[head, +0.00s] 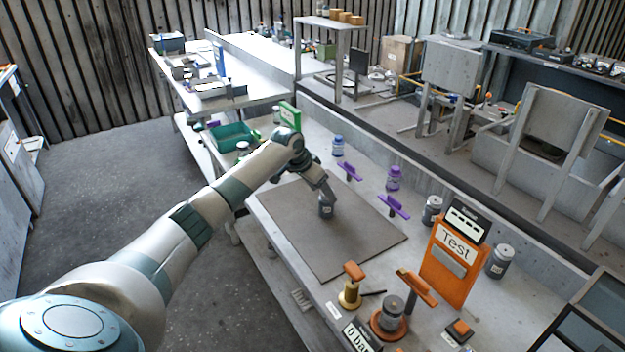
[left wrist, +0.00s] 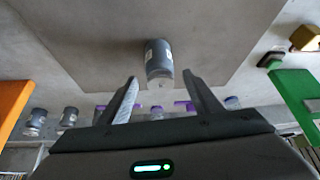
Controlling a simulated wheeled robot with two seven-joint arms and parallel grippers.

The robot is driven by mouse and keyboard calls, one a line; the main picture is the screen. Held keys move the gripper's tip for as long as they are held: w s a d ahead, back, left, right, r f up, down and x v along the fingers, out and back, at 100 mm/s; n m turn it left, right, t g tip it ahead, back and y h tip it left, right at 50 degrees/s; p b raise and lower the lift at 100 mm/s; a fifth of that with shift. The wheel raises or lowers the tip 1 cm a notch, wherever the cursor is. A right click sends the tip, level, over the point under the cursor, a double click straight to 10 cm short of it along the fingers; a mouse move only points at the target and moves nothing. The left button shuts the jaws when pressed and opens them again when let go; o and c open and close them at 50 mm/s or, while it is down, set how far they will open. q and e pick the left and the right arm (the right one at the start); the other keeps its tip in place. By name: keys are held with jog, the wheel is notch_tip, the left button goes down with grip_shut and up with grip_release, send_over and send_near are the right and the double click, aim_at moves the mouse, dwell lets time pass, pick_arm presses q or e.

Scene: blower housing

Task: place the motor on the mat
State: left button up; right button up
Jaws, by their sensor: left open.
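A dark grey cylindrical motor (head: 326,211) with a pale label stands on the grey mat (head: 335,248), near the mat's far edge. In the left wrist view the motor (left wrist: 158,58) is on the bare mat (left wrist: 100,40), just ahead of my fingertips. My left gripper (head: 323,193) is low over the mat at the motor. Its two fingers (left wrist: 160,78) are spread, with a gap on each side of the motor's near end, and do not appear to touch it. The head view partly hides the motor's top behind the gripper. My right gripper is not in view.
Purple-handled parts (head: 394,206), a blue-capped jar (head: 338,146) and a purple jar (head: 393,178) line the far side. An orange Test stand (head: 449,264), other grey cylinders (head: 500,262) and an orange-based fixture (head: 388,328) are at right. A green bin (head: 232,136) is at left. The mat's front is clear.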

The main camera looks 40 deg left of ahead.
pick_arm(q)
jog(key=d+b+v, duration=0.1)
jog(key=v, duration=0.6)
jog(key=shift+a+r, duration=0.15)
jog(key=shift+a, duration=0.4)
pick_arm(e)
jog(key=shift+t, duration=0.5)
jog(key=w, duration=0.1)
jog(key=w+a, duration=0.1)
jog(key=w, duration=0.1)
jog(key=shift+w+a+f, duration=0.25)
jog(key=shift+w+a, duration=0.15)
pick_arm(q)
jog(key=shift+s, duration=0.1)
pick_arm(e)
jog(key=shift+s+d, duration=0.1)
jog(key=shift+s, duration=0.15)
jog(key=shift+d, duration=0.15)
